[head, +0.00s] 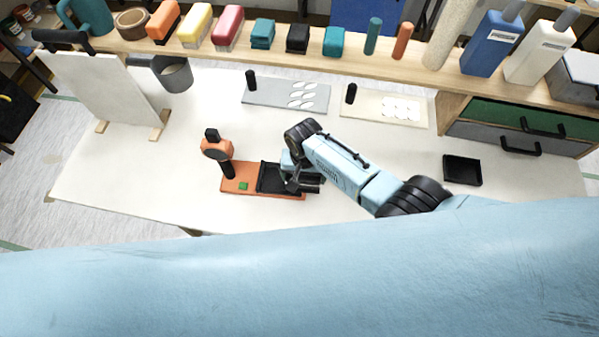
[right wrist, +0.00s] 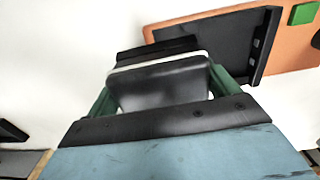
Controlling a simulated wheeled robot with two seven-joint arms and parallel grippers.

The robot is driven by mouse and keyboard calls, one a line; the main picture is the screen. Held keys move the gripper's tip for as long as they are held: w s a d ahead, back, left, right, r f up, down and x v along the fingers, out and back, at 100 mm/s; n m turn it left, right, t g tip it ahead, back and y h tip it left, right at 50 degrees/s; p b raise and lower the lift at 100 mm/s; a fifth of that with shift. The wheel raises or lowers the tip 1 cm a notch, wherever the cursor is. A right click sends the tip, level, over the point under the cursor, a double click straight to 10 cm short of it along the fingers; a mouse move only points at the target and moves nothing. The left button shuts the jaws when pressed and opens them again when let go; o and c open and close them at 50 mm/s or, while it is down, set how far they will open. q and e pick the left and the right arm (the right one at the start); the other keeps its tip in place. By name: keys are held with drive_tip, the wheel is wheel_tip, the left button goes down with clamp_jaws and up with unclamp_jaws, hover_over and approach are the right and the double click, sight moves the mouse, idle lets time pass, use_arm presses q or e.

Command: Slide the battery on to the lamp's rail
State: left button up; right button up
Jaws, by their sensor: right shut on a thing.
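The lamp stands on the table with an orange base (head: 232,186), an upright orange and black head (head: 216,149) and a green button (head: 243,186). Its black rail (head: 270,178) lies on the right part of the base and also shows in the right wrist view (right wrist: 225,45). My right gripper (right wrist: 163,82) is shut on the battery (right wrist: 160,90), a black block with a white band. The battery is at the rail's right end; in the right wrist view its far edge overlaps the rail. Whether they touch is unclear. In the head view my right gripper (head: 297,181) partly hides the battery. My left gripper is out of view.
A small black tray (head: 462,170) lies at right. A grey plate (head: 287,95) and a cream plate (head: 384,107) lie behind the lamp. A white board (head: 105,88) stands at left. A shelf with bottles and blocks runs along the back. The table left of the lamp is clear.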

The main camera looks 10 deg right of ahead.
drive_tip(key=shift+s+d+p, duration=0.2)
drive_tip(key=shift+d+p, duration=0.4)
drive_tip(key=shift+d, duration=0.35)
drive_tip(key=shift+w+r, duration=0.1)
drive_tip(key=w+d+r+b, duration=0.6)
drive_tip(key=w+r, duration=0.4)
drive_tip(key=r, duration=0.1)
drive_tip(key=s+d+r+n+b, duration=0.2)
drive_tip(key=s+d+r+b, duration=0.5)
drive_tip(key=r, duration=0.5)
drive_tip(key=shift+s, duration=1.15)
drive_tip(key=shift+w+r, duration=0.1)
